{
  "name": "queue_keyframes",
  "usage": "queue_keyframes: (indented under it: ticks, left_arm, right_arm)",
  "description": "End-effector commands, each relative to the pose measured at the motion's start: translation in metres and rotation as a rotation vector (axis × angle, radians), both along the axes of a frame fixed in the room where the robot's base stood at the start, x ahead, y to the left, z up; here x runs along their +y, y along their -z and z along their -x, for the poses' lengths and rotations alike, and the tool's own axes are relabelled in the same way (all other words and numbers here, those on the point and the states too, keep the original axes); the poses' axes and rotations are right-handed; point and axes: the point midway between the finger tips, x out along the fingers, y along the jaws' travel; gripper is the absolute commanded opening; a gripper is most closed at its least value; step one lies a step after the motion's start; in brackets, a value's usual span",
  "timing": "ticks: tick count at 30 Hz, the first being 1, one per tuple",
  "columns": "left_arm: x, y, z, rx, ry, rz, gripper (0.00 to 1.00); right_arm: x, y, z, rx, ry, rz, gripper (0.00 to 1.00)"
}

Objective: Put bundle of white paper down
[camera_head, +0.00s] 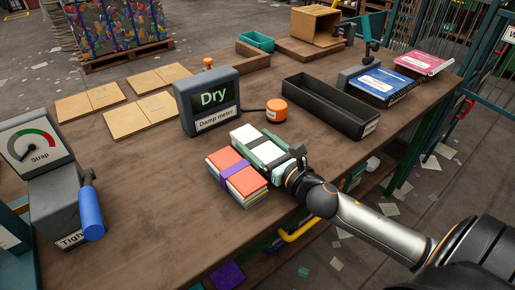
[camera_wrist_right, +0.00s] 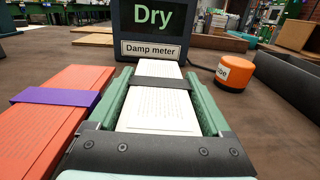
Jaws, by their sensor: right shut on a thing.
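The bundle of white paper (camera_head: 252,137) has a dark band around it and sits between the green fingers of my right gripper (camera_head: 270,152), in front of the damp meter. In the right wrist view the white bundle (camera_wrist_right: 158,105) lies between both fingers, its far end toward the meter. My right gripper is shut on it, low at the table (camera_head: 150,185); I cannot tell whether the bundle's underside touches the wood. My left gripper is not in view.
An orange bundle with a purple band (camera_head: 236,172) lies close on the left. The damp meter (camera_head: 208,103) reads "Dry", with an orange probe (camera_head: 277,111) beside it. A black tray (camera_head: 330,106) stands right; a strap machine (camera_head: 50,185) stands left. Bare table lies between.

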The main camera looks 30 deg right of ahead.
Motion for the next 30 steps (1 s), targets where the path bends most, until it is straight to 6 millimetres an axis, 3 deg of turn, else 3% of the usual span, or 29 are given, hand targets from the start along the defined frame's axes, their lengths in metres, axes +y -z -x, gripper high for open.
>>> queue_keyframes:
  ticks: [1,11,20,26,30]
  left_arm:
    - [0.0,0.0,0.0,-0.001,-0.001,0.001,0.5]
    - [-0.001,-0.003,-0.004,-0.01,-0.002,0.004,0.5]
    - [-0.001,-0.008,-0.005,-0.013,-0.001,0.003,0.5]
    - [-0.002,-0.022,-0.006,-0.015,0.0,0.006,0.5]
    - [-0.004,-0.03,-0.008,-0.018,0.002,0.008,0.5]
  right_arm:
    - [0.0,0.0,0.0,0.0,0.0,0.0,0.36]
    - [0.0,-0.002,0.0,-0.003,0.0,0.001,0.0]
    - [0.0,-0.009,0.0,-0.005,-0.001,0.002,0.0]
    - [0.0,-0.038,0.0,-0.006,-0.004,0.006,0.0]
    - [0.001,-0.061,0.022,0.0,-0.005,0.005,0.0]
